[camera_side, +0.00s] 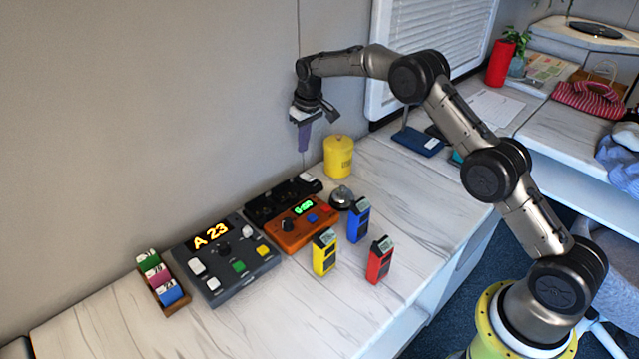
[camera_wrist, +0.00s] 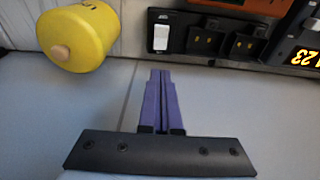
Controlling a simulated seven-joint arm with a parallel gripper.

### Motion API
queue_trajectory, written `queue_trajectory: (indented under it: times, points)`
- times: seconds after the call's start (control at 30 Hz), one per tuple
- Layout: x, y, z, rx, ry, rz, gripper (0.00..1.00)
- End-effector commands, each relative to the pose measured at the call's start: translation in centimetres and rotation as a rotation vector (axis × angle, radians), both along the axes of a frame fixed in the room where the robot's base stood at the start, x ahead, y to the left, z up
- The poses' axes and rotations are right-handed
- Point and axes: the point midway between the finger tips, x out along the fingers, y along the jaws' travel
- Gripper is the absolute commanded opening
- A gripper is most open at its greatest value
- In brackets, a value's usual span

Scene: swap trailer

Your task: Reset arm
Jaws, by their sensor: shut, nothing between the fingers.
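My gripper (camera_side: 304,143) hangs above the back of the counter, near the wall and to the left of the yellow canister (camera_side: 338,158). Its purple fingers point down, are shut and hold nothing. My arm reaches in from the right side of the picture. The gripper touches no object that I can see.
A black charging dock (camera_side: 283,198), orange box (camera_side: 297,222), grey panel reading "A 23" (camera_side: 227,257) and card holder (camera_side: 161,282) line the counter (camera_side: 425,200). Yellow (camera_side: 324,253), blue (camera_side: 358,220) and red (camera_side: 379,260) handsets stand upright near a bell (camera_side: 342,197).

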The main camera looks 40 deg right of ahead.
Motion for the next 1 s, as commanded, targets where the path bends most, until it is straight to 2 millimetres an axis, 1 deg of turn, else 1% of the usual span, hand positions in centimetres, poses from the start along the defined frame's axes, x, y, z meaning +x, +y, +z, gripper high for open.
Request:
queue_trajectory:
  times: [0.03,0.07,0.1,0.17,0.2,0.27,0.3,0.37,0.4,0.47,0.5,0.57,0.6,0.67,0.73,0.87,0.9,0.97,1.0]
  points:
    - [0.4,0.1,2.0,-0.002,-0.032,0.003,0.00]
    - [0.5,0.2,3.3,-0.005,-0.053,0.004,0.00]
    - [0.6,0.4,5.4,-0.007,-0.082,0.006,0.00]
    - [0.2,0.7,9.0,-0.010,-0.125,0.011,0.00]
    - [-0.4,0.9,11.3,-0.012,-0.148,0.013,0.00]
    - [-1.7,1.2,14.5,-0.015,-0.180,0.018,0.00]
    - [-2.6,1.5,16.4,-0.015,-0.199,0.020,0.00]
    - [-4.3,1.8,19.1,-0.018,-0.225,0.024,0.00]
    - [-5.4,2.1,20.7,-0.018,-0.241,0.026,0.00]
    - [-7.4,2.4,22.9,-0.019,-0.263,0.028,0.00]
    - [-8.7,2.6,24.3,-0.019,-0.278,0.029,0.00]
    - [-10.9,2.9,26.1,-0.021,-0.298,0.031,0.00]
    - [-12.4,3.1,27.2,-0.021,-0.312,0.032,0.00]
    - [-14.8,3.4,28.6,-0.021,-0.329,0.033,0.00]
    - [-17.6,3.7,29.9,-0.021,-0.349,0.035,0.00]
    - [-23.1,4.2,31.4,-0.020,-0.381,0.037,0.00]
    - [-24.8,4.3,31.5,-0.019,-0.390,0.037,0.00]
    - [-27.4,4.5,31.6,-0.018,-0.403,0.037,0.00]
    - [-29.2,4.6,31.5,-0.017,-0.408,0.036,0.00]
